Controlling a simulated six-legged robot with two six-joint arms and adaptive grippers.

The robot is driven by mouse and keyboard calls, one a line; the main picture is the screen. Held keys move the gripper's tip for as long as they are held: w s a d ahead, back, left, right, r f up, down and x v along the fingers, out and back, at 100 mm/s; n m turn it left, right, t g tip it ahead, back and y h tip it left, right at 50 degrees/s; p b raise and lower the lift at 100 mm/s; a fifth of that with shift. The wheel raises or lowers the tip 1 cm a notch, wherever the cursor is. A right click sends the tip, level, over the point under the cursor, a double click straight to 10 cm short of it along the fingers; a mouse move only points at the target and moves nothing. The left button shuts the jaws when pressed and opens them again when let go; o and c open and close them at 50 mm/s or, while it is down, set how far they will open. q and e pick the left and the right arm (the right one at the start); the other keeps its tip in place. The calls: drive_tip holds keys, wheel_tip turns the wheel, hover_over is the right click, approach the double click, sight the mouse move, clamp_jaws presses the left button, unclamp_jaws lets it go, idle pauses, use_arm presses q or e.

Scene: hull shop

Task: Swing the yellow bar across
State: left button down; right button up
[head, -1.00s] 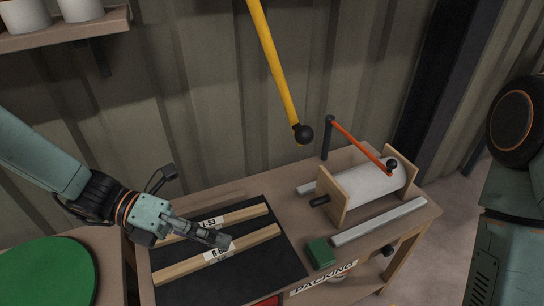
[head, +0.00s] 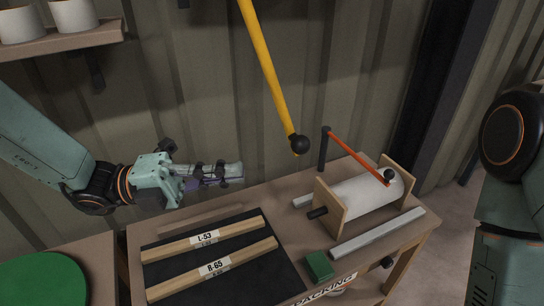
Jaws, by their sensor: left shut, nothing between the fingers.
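The yellow bar (head: 266,71) hangs down from the top edge of the head view, slanting a little to the right. Its lower end carries a black ball knob (head: 298,145); its upper end is out of view. My left gripper (head: 240,174) is shut and empty. It is left of the knob and a little lower in the picture, apart from the bar, and points to the right. My right arm shows at the right edge, but its gripper is out of view.
A bench holds a black mat (head: 233,275) with two labelled wooden strips, a white roll (head: 366,197) between wooden ends, an orange lever (head: 357,154), a grey rail (head: 378,233) and a green block (head: 319,266). A shelf with white pots (head: 74,15) is upper left. A green disc (head: 42,280) lies lower left.

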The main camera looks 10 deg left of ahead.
use_arm(q)
drive_tip(key=w+d+r, duration=0.1)
drive_tip(key=w+d, duration=0.2)
drive_tip(key=d, duration=0.3)
drive_tip(key=shift+w+d+r, duration=0.15)
drive_tip(key=shift+w+d, duration=0.2)
drive_tip(key=shift+a, duration=0.1)
drive_tip(key=shift+w, duration=0.1)
